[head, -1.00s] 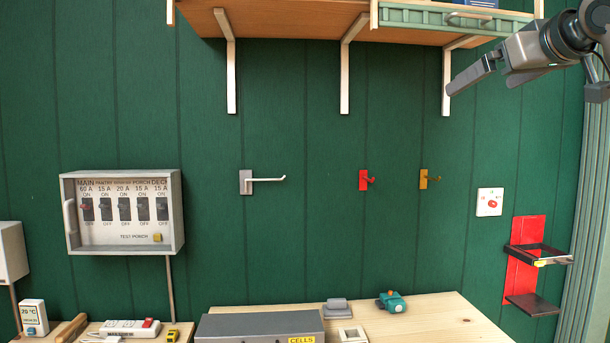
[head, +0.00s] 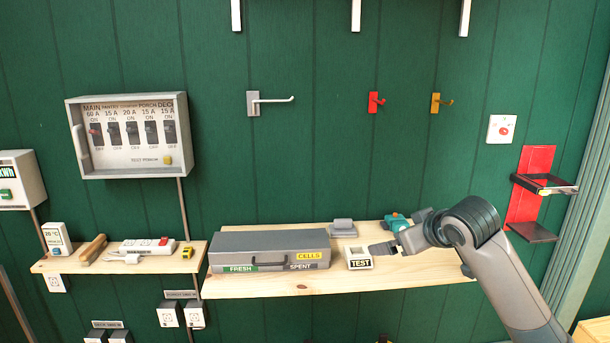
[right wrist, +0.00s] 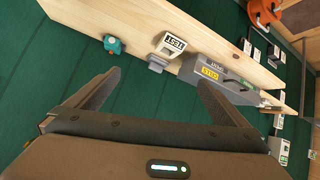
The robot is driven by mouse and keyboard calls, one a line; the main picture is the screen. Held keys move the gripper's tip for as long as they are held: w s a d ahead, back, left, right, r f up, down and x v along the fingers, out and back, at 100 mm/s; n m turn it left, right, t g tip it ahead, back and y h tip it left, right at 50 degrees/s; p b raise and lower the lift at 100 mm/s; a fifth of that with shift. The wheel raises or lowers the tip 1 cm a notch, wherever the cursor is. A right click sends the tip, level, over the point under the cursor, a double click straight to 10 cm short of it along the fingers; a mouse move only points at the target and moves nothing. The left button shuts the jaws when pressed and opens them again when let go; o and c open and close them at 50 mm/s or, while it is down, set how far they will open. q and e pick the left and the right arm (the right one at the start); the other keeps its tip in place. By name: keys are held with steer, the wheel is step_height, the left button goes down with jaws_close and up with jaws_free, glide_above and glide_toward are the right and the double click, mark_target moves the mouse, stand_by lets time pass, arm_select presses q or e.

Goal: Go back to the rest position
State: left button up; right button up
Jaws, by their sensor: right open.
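My right gripper (head: 402,238) comes in from the right in the head view, in front of the right part of the wooden shelf (head: 450,268). In the right wrist view its two fingers (right wrist: 155,88) are spread wide apart with nothing between them. The white TEST box (head: 358,262) is just left of the gripper in the head view and lies beyond the fingers in the wrist view (right wrist: 172,45). A teal object (head: 396,222) is behind the gripper, partly hidden. My left gripper is in neither view.
A grey CELLS case (head: 270,240) stands on the shelf. A lower-left shelf (head: 75,262) holds a power strip (head: 148,246) and small items. A breaker box (head: 132,135), three hooks and a red bracket (head: 530,185) are on the green wall. An orange object (right wrist: 262,12) is in the wrist view.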

steer(key=s+a+f+g, duration=0.2)
steer(key=s+f, duration=0.7)
steer(key=f, duration=0.4)
steer(key=s+a+f+g, duration=0.1)
steer(key=s+f, duration=0.8)
steer(key=f, duration=0.5)
steer(key=s+d+f+m+g+h, duration=0.1)
steer(key=s+f, duration=0.3)
steer(key=s, duration=0.6)
steer(key=s+d+f+m+g, duration=0.15)
steer(key=s+f, duration=0.35)
steer(key=s, duration=0.5)
steer(key=s+d+f+m+g+h, duration=0.1)
steer(key=s+f, duration=0.3)
steer(key=s, duration=0.7)
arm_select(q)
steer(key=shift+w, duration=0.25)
arm_select(e)
steer(key=w+a+f, duration=0.1)
steer(key=f, duration=1.5)
steer(key=w+a+f+t+y, duration=0.1)
steer(key=a+f, duration=0.1)
steer(key=f, duration=1.5)
steer(key=shift+a+f, duration=0.25)
